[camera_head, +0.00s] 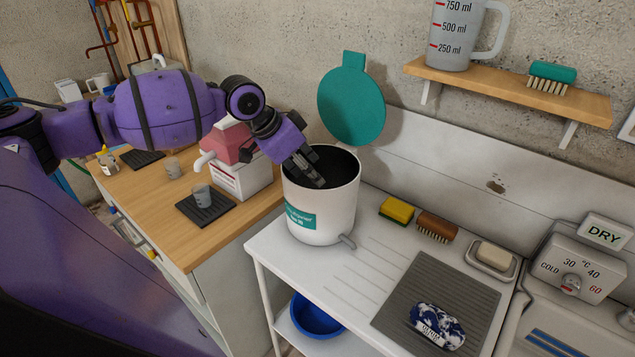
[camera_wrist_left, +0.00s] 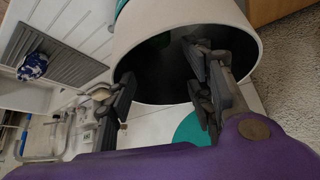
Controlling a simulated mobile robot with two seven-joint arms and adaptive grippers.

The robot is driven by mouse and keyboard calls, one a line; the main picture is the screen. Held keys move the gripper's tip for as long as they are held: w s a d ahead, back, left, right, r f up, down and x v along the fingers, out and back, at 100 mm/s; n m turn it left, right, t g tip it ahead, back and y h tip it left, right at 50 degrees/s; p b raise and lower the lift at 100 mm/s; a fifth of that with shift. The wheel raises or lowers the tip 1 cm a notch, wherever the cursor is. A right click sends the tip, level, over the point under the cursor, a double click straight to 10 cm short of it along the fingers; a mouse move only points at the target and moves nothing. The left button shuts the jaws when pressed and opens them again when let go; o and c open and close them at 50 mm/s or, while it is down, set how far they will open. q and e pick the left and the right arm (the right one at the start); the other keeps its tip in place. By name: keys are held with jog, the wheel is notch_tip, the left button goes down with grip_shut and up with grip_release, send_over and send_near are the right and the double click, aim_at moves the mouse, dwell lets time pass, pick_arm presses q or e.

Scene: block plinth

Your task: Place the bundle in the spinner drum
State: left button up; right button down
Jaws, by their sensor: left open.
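A blue-and-white patterned bundle (camera_head: 437,326) with a band of lettering lies on the grey ribbed mat at front right; it also shows in the left wrist view (camera_wrist_left: 33,66). The white spinner drum (camera_head: 325,215) stands upright on the white counter with its round teal lid (camera_head: 351,103) raised. My left gripper (camera_head: 317,180) points down into the drum's mouth from the left. Its fingers are apart with nothing between them in the left wrist view (camera_wrist_left: 160,66). My right gripper is out of view.
A yellow-green sponge (camera_head: 396,210), a brown brush (camera_head: 437,227) and a soap dish (camera_head: 491,258) line the counter's back. The ribbed mat (camera_head: 400,300) is otherwise bare. A wooden shelf (camera_head: 500,88) overhangs the back right. A pink-topped white carton (camera_head: 240,172) stands left of the drum.

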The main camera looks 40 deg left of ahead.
pick_arm(q)
jog(key=shift+v, duration=1.2)
jog(key=shift+r, duration=0.1)
